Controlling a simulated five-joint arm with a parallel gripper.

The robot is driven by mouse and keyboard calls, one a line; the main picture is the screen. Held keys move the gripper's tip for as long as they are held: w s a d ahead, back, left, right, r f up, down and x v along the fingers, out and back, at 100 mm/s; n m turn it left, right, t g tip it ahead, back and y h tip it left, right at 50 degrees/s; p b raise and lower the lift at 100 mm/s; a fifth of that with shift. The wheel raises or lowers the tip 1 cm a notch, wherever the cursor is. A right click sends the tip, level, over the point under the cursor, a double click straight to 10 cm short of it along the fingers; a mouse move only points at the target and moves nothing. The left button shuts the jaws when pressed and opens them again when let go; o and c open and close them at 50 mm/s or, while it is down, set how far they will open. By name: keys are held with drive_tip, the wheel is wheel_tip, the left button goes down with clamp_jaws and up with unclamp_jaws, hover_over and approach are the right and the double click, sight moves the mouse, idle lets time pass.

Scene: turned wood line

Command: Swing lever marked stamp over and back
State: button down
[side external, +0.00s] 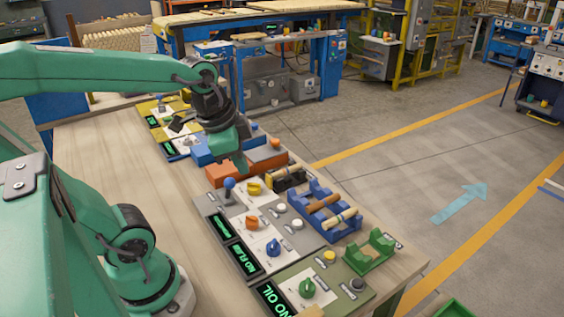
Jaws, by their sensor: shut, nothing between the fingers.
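A lever with a blue ball knob (230,183) stands upright at the back left of the grey control panel (208,204). Its marking is too small to read, so I cannot tell whether it is the one marked stamp. My gripper (243,171) is shut and empty. It points down just behind and to the right of the blue knob in the side external view, beside the orange block. I cannot tell whether it touches anything. The upper part of my arm hides some of the panels farther back.
The grey panel has yellow (254,188), orange (252,223) and blue (273,247) knobs. Blue cradles (327,208) hold wooden pieces to its right. A green cradle (372,250) stands nearer the front right. The wooden tabletop (110,150) is clear on the left.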

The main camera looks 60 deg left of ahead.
drive_tip(key=w+a+f+m+g, duration=0.1)
drive_tip(key=a+m, duration=0.1)
drive_tip(key=m, duration=0.1)
drive_tip(key=m+g+h, duration=0.1)
drive_tip(key=m+g, duration=0.3)
drive_tip(key=m, duration=0.8)
hover_over(229, 189)
drive_tip(key=d, duration=0.5)
drive_tip(key=shift+w+a+f, duration=0.1)
drive_tip(key=shift+a+f, duration=0.05)
drive_tip(key=shift+f, duration=1.15)
drive_tip(key=shift+w+a+f, duration=0.1)
drive_tip(key=shift+f, duration=1.2)
drive_tip(key=shift+f, duration=0.2)
drive_tip(key=f, duration=0.6)
drive_tip(key=d+f, duration=0.1)
drive_tip(key=f, duration=0.2)
drive_tip(key=shift+s+f, duration=0.15)
drive_tip(key=shift+s, duration=0.2)
drive_tip(key=a, duration=0.2)
drive_tip(key=shift+w+a, duration=0.3)
drive_tip(key=shift+w+a+r, duration=0.1)
drive_tip(key=shift+a+r, duration=0.25)
drive_tip(key=shift+a, duration=0.35)
